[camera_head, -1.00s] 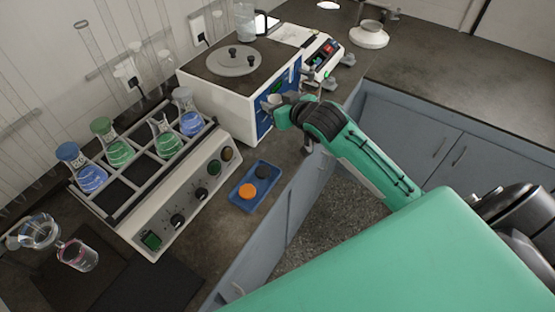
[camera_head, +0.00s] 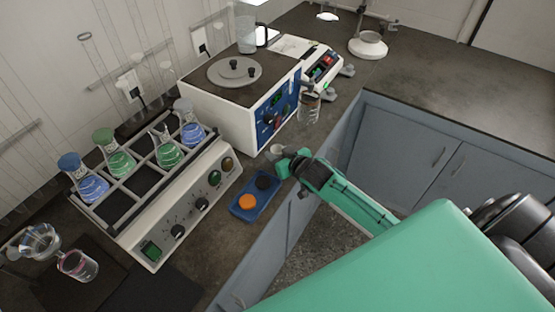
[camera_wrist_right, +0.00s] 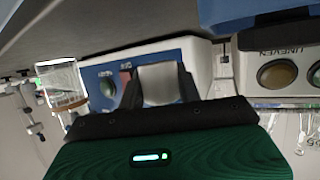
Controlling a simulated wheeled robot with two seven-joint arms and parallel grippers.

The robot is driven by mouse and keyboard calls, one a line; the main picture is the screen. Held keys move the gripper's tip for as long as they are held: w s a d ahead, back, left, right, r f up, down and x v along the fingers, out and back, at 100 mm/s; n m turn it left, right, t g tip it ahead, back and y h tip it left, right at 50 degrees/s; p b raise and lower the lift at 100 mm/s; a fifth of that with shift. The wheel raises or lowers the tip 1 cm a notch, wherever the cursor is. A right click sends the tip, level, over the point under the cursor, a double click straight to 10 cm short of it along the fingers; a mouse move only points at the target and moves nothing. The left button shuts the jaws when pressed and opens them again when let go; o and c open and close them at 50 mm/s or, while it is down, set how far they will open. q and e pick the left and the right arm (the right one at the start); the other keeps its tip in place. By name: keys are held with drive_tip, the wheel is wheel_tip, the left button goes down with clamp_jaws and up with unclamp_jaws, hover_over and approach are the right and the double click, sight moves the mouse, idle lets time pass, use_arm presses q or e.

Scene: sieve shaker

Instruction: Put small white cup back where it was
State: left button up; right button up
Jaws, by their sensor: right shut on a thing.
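The small white cup (camera_head: 277,149) is in my right gripper (camera_head: 284,156), just in front of the white box with the blue front panel. In the right wrist view the cup (camera_wrist_right: 160,84) sits between the two dark fingers of my right gripper (camera_wrist_right: 161,88), which are shut on it. The blue tray (camera_head: 238,210), with an orange round piece (camera_head: 246,202) and a black one (camera_head: 264,182), lies on the counter just left of and nearer than the gripper. Its blue edge (camera_wrist_right: 262,12) also shows in the right wrist view. My left gripper is not in view.
The blue-panelled box (camera_head: 222,114) stands behind the cup, with a glass beaker (camera_head: 309,107) at its right corner. A shaker with several coloured flasks (camera_head: 166,222) stands left of the tray. The counter's front edge runs close beside the tray.

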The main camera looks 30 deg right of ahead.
drive_tip(key=shift+f, duration=1.7)
drive_tip(key=shift+f, duration=0.15)
drive_tip(key=o, duration=1)
drive_tip(key=shift+c, duration=0.2)
drive_tip(key=shift+r, duration=0.25)
drive_tip(key=shift+s, duration=0.35)
drive_tip(key=b+v, duration=0.1)
drive_tip(key=v, duration=1)
drive_tip(key=shift+s, duration=0.15)
